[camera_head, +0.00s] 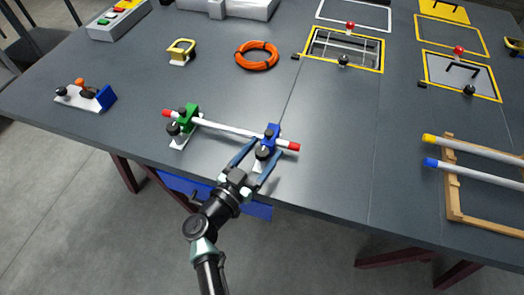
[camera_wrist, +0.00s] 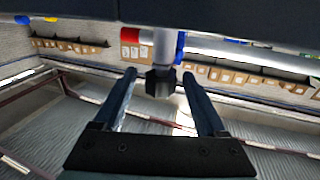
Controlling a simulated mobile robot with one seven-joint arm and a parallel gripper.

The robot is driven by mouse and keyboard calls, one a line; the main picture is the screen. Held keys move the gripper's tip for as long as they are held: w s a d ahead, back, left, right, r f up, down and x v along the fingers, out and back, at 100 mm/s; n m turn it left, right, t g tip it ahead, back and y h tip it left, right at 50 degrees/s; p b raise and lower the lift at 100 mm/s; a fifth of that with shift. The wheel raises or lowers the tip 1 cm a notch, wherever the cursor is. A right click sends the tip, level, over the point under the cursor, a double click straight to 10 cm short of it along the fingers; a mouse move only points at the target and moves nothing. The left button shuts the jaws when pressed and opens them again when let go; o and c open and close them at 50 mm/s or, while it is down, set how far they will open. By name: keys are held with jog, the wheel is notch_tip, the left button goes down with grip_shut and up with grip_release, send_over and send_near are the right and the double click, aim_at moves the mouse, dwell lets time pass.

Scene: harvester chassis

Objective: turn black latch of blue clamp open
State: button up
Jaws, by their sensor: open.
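The blue clamp (camera_head: 271,134) stands near the table's front edge, toward the right end of a white rod (camera_head: 230,128) with red ends. Its black latch (camera_head: 262,153) is on the side facing me. My gripper (camera_head: 263,150) is open, with one finger on each side of the latch. In the wrist view, the dark latch (camera_wrist: 160,82) shows between the fingertips of my gripper (camera_wrist: 160,74), with a visible gap on the left. Contact on the right is unclear. Most of the clamp body is hidden in the wrist view.
A green clamp (camera_head: 188,117) holds the rod's left part. A tool with a blue block (camera_head: 105,97) lies far left. An orange hose ring (camera_head: 257,55) and a yellow object (camera_head: 181,50) lie behind. A wooden rack (camera_head: 452,180) with rods is at right. The table between is clear.

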grip_shut()
